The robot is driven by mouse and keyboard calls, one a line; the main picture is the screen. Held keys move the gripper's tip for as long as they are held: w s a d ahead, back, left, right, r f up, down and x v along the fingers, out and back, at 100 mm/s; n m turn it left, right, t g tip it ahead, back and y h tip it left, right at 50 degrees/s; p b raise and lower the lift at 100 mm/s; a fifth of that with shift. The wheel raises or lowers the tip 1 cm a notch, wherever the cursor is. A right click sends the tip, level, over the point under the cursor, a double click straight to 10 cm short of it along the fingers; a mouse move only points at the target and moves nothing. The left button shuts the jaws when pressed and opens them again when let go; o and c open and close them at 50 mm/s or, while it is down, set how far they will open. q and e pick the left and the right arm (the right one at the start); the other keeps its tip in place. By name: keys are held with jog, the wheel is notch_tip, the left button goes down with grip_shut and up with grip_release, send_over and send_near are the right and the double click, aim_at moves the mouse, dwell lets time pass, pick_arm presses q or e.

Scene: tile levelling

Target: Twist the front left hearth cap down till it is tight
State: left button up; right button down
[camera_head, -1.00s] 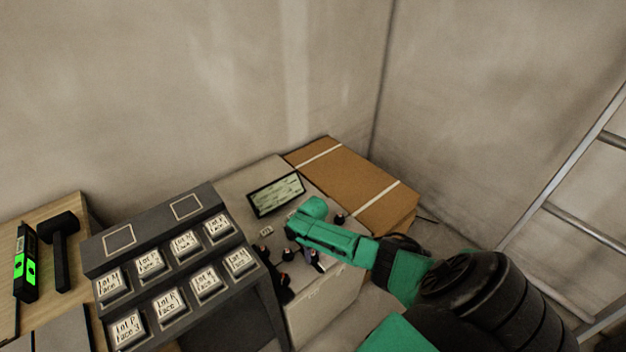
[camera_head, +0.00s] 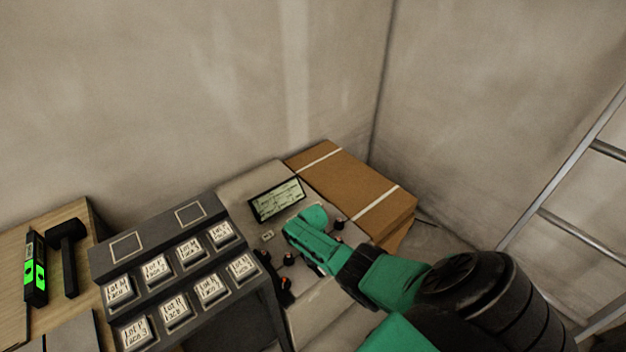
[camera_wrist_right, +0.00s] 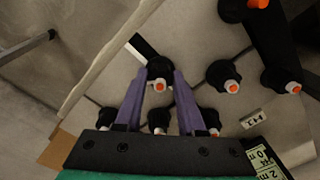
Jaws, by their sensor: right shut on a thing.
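My right gripper (camera_wrist_right: 161,78) is shut on a black cap (camera_wrist_right: 154,68) with a white and orange stem, its purple fingers on either side of it in the right wrist view. I take this as the front left hearth cap, but the pictures do not confirm which it is. In the head view the green body of my right gripper (camera_head: 322,269) is over the panel and hides the held cap. How far down the cap is cannot be told. My left gripper is not in view.
Several similar caps stand close by, one beside the held cap (camera_wrist_right: 223,77) and another further right (camera_wrist_right: 284,80). The grey panel bears a screen (camera_head: 277,200). A cardboard box (camera_head: 352,188) lies behind, a button console (camera_head: 178,262) at left, a ladder (camera_head: 570,180) at right.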

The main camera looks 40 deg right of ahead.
jog(key=m, duration=0.5)
jog(key=shift+w+m, duration=0.1)
jog(key=shift+m, duration=0.3)
jog(key=m, duration=0.5)
jog(key=shift+p, duration=0.3)
jog(key=m, duration=0.5)
jog(key=shift+m, duration=0.4)
jog(key=m, duration=0.5)
jog(key=shift+d, duration=0.1)
jog(key=shift+r+m, duration=0.1)
jog(key=shift+m, duration=0.2)
jog(key=c, duration=0.5)
grip_release()
